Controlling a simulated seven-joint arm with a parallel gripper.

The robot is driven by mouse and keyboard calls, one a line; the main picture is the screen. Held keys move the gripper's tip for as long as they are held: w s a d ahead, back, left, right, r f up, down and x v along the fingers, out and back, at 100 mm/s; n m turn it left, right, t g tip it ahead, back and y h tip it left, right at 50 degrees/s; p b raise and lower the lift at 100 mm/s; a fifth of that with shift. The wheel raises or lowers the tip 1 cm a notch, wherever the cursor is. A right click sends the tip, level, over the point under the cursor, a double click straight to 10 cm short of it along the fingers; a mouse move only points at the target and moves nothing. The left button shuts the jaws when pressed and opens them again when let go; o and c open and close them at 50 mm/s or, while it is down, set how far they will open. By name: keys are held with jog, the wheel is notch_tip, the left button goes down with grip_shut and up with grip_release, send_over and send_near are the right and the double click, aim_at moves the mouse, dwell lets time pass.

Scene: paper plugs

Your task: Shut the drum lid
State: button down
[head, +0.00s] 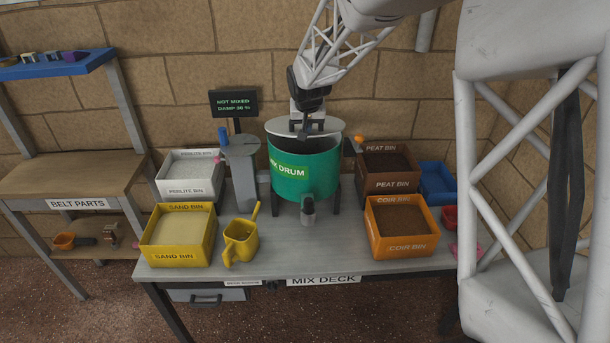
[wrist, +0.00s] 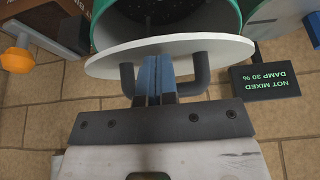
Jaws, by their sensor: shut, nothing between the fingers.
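The green mix drum (head: 305,180) stands on legs at the back middle of the bench. Its pale round lid (head: 283,128) is open, raised at an angle above the rim; in the wrist view the lid (wrist: 110,63) shows nearly edge-on, with the drum's dark interior (wrist: 160,12) beyond it. A dark U-shaped lid handle (wrist: 202,72) faces my gripper (wrist: 159,76). My gripper's blue fingers are shut together and empty, between the handle's two posts and close to the lid. Whether they touch it cannot be told. In the head view my gripper (head: 308,131) partly covers the lid.
A sign (head: 234,103) reads NOT MIXED, DAMP 30 %. White perlite (head: 188,190) and yellow sand (head: 177,255) bins stand left, brown peat (head: 388,185) and orange coir (head: 403,246) bins right. A yellow scoop (head: 241,240) stands in front. The bench's front middle is clear.

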jog(key=shift+s+f, duration=0.2)
jog(key=shift+f, duration=0.55)
jog(key=shift+s+f, duration=0.2)
jog(key=shift+f, duration=0.55)
jog(key=shift+r, duration=0.15)
jog(key=shift+r, duration=1.85)
jog(key=shift+r, duration=0.1)
jog(key=v, duration=0.7)
jog(key=shift+s+r, duration=0.2)
jog(key=shift+r, duration=0.1)
